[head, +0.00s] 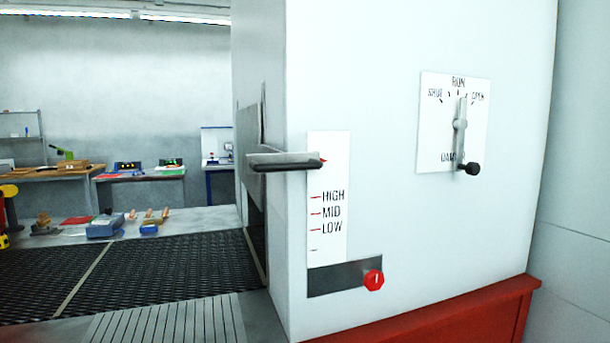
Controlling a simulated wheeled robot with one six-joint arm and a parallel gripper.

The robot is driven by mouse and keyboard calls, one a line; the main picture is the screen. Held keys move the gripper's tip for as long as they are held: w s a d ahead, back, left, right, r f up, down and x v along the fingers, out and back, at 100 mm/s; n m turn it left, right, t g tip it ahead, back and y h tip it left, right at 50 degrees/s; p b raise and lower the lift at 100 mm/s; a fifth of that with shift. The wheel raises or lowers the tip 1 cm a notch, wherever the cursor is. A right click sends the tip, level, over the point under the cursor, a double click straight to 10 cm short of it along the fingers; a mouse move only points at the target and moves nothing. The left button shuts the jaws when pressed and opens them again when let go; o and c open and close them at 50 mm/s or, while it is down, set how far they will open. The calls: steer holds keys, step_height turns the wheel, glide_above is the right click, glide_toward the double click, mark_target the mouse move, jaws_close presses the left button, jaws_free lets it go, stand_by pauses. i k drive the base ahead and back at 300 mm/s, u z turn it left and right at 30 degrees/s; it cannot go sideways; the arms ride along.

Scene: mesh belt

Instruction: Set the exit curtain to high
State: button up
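A white scale plate (327,255) on the front of the pale housing is marked HIGH, MID and LOW, with one unlabelled mark below. A grey bar handle with a dark underside (285,162) juts left from the plate's upper part. A red pointer (323,160) at its right end stands above the HIGH mark. A grey panel (249,135), seemingly the exit curtain, is seen edge-on at the housing's left side, above a dark opening. A red knob (374,280) sits at the right end of a dark plate below the scale. My gripper is not in view.
A damper dial (435,150) with a black-knobbed lever (472,168) is on the housing to the right. The dark mesh belt (150,265) runs left from the opening. A red ledge (450,315) runs below the housing. Benches with tools stand at the back left.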

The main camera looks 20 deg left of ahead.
mark_target(254, 159)
steer(key=k, duration=0.5)
steer(key=z, duration=0.65)
steer(key=i, duration=0.75)
steer(key=u, duration=1.5)
